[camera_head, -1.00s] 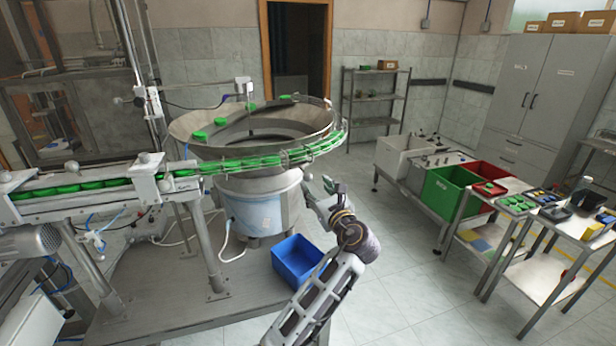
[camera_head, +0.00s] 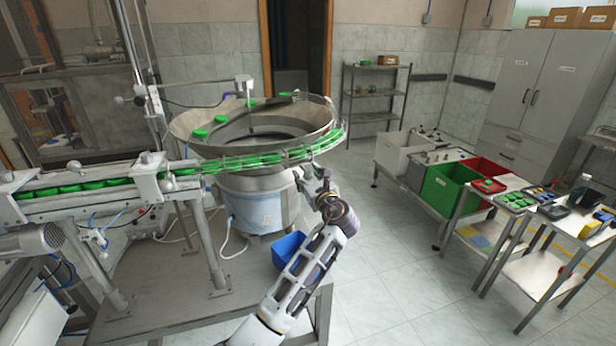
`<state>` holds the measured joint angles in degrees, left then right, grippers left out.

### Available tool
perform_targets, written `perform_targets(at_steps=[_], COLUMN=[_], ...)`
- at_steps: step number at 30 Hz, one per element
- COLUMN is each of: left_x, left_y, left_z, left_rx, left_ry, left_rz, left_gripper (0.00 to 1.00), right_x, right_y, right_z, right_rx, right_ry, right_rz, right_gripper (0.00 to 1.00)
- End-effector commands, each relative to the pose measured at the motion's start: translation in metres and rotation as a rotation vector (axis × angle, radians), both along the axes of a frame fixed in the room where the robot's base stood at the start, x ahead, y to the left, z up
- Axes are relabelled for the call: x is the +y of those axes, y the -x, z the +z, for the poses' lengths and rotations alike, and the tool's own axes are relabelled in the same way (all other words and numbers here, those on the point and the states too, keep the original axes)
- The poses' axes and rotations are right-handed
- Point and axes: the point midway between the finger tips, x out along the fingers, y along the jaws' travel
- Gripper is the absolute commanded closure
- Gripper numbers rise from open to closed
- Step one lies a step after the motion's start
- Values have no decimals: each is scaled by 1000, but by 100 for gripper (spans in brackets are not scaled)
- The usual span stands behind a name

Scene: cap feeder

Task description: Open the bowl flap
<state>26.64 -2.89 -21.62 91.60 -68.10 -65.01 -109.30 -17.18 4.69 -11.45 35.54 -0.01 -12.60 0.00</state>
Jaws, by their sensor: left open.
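The large metal feeder bowl (camera_head: 222,143) stands on a round drum base (camera_head: 250,208) in the middle left. A few green caps (camera_head: 200,134) lie in it, and a guide rail with green caps runs along its outer rim. I cannot make out the flap; it may be hidden or too small. My left gripper (camera_head: 308,174) is open, close to the right side of the bowl, below the rim rail. I cannot tell whether it touches the bowl. My right gripper is not in view.
A conveyor (camera_head: 75,202) with green caps leads left from the bowl. A blue bin (camera_head: 287,251) sits on the platform below, partly behind my arm. Green (camera_head: 440,192) and red bins stand on benches at right. Open floor lies between.

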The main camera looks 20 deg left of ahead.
Motion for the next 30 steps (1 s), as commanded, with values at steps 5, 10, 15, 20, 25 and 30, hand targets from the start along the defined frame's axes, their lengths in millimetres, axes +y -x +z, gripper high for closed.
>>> perform_targets(at_steps=[5,10,15,20,25,30], left_x=[0,0,0,0,0,0], left_y=[0,0,0,0,0,0], left_z=[0,0,0,0,-1,-4], left_rx=[0,0,1,0,-4,-15], left_ry=[0,0,-1,-1,-6,-20], left_rz=[0,0,0,0,0,0], left_gripper=[66,88,100,100,100,100], right_x=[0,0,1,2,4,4], right_y=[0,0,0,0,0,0], right_z=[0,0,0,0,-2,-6], right_rx=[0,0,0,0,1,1], right_ry=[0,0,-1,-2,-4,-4], right_rz=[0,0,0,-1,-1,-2], right_gripper=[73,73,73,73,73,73])
